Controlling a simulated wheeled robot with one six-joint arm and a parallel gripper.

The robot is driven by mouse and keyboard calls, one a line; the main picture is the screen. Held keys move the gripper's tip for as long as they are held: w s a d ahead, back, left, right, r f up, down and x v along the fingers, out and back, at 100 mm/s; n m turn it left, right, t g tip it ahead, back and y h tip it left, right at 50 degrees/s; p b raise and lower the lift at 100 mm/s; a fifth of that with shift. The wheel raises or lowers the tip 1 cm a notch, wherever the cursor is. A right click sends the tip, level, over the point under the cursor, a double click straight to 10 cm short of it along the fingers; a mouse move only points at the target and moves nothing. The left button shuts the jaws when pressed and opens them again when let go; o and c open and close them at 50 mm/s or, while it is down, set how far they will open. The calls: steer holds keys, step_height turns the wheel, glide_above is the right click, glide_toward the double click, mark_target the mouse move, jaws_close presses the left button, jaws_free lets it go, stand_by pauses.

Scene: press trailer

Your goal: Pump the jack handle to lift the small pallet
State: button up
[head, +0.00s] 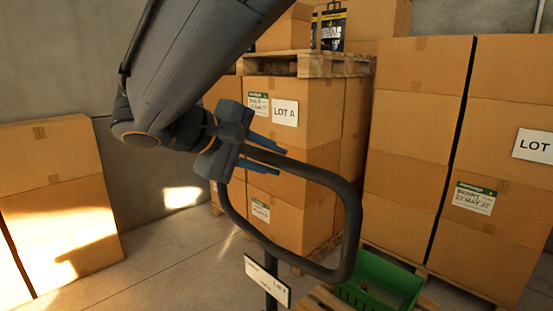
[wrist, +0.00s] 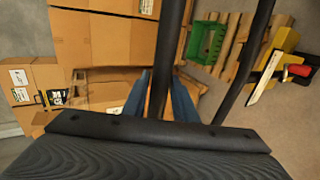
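The jack handle (head: 352,220) is a dark rounded loop on a post, with a white label (head: 267,281) marked with partly readable text. My gripper (head: 264,150) is at the loop's upper left, its blue fingers either side of the top bar. In the wrist view the handle (wrist: 168,50) runs between the fingers (wrist: 162,98), with gaps visible beside the bar, so the gripper looks open. The small wooden pallet (wrist: 236,48) lies on the floor under a green crate (wrist: 207,42). The yellow jack body (wrist: 272,72) with a red part is beside it.
Stacked cartons (head: 300,185) on a pallet stand behind the handle, and taller cartons (head: 415,130) stand to the right. More cartons (head: 55,200) stand at the left against the grey wall. Bare floor (head: 150,265) shows at the lower left.

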jaws_close()
steer(key=s+a+f+p, duration=0.4)
steer(key=s+a, duration=0.9)
steer(key=s, duration=0.1)
steer(key=s+a+f+p, duration=0.4)
steer(key=s+a, duration=0.9)
steer(key=s, duration=0.2)
steer(key=w+d+r, duration=0.2)
steer(key=w+d, duration=0.6)
steer(key=w, duration=0.1)
steer(key=w+d+r, duration=0.3)
steer(key=w+d, duration=0.6)
steer(key=w, duration=0.1)
steer(key=w+d+r, duration=0.3)
steer(key=w+d, duration=0.6)
steer(key=w, duration=0.1)
